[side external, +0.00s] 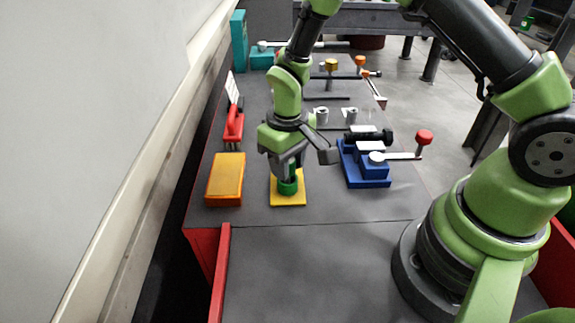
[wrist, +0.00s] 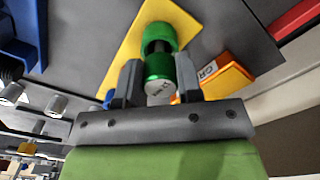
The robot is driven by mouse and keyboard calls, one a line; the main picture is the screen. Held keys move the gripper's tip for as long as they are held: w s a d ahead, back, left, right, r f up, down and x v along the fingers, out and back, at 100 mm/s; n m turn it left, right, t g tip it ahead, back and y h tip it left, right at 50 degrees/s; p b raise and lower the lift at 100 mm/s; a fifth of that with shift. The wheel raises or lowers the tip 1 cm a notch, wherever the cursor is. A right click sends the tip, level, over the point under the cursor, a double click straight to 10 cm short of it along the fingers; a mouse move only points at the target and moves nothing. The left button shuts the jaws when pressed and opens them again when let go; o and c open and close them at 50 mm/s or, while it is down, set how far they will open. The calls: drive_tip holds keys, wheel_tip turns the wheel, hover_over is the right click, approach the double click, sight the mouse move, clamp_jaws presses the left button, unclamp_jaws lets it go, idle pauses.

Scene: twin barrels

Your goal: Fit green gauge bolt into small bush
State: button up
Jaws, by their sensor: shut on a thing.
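The green gauge bolt (side external: 288,187) stands about upright on, or just above, a yellow plate (side external: 288,201). Contact with the plate is unclear. In the wrist view the bolt (wrist: 158,66) has two green sections, a dark neck between them and a silver, marked end nearest the camera. My gripper (side external: 288,172) points down over the plate. In the wrist view its fingers (wrist: 158,77) are shut on the bolt from both sides. Two silver bushes, a left one (side external: 321,116) and a right one (side external: 351,116), stand farther back. I cannot tell which is the small one.
An orange and yellow block (side external: 225,180) lies left of the plate. A red-handled brush (side external: 234,127) is behind it. A blue fixture with a clamp (side external: 368,173) and a red knob (side external: 424,137) stands to the right. The front table surface (side external: 310,260) is clear.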

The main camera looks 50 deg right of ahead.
drive_tip(key=shift+r, duration=0.15)
drive_tip(key=r, duration=0.9)
drive_tip(key=shift+w+d+r, duration=0.15)
drive_tip(key=shift+w+d, duration=0.1)
drive_tip(key=shift+d, duration=0.05)
drive_tip(key=w+d+m, duration=0.3)
drive_tip(key=w+d, duration=0.3)
drive_tip(key=d, duration=0.6)
drive_tip(key=s+d+m, duration=0.2)
drive_tip(key=d+m, duration=0.1)
drive_tip(key=d, duration=1.4)
drive_tip(key=shift+s+d+r, duration=0.15)
drive_tip(key=shift+s+r, duration=0.1)
drive_tip(key=shift+r, duration=0.15)
drive_tip(key=shift+f, duration=2.9)
drive_tip(key=shift+f, duration=2.2)
